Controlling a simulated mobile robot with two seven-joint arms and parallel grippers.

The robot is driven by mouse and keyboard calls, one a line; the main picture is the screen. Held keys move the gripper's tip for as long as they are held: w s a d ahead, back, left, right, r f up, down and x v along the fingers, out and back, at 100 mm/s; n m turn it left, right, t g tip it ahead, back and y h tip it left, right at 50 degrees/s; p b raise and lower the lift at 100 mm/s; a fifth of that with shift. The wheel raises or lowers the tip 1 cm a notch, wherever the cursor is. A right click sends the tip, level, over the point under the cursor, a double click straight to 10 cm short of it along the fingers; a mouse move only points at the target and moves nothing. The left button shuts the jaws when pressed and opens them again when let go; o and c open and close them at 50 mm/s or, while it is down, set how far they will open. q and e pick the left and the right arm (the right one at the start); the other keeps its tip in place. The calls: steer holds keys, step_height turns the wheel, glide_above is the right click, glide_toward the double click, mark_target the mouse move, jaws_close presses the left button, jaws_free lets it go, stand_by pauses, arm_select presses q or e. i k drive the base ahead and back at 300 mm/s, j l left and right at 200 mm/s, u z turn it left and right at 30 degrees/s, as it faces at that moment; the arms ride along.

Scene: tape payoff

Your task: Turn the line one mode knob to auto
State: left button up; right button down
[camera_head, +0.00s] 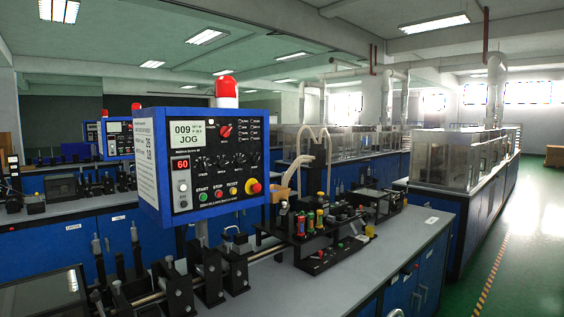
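A blue control box (150,202) with a black front panel stands over the near bench. Its display (186,134) reads "009" and "JOG". A red knob (226,131) sits right of the display, with small labels beside it that are too small to read. Its pointer direction is not clear. A row of black knobs (240,160) lies below it. I cannot read which line this box belongs to. A second, similar blue box (118,138) stands further back on the left. Neither of my grippers is in view.
The near panel also has a red "60" readout (180,164), a green start button (203,197), a red stop button (217,195) and a red emergency button (253,187) on yellow. Shafts and fixtures crowd the bench (398,239). The green aisle floor (530,250) at right is clear.

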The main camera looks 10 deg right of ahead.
mark_target(255, 160)
steer(key=i+l+z, duration=0.2)
steer(key=i+l, duration=0.35)
steer(key=l, duration=0.25)
steer(key=i+l+z, duration=0.25)
steer(key=i+l, duration=0.35)
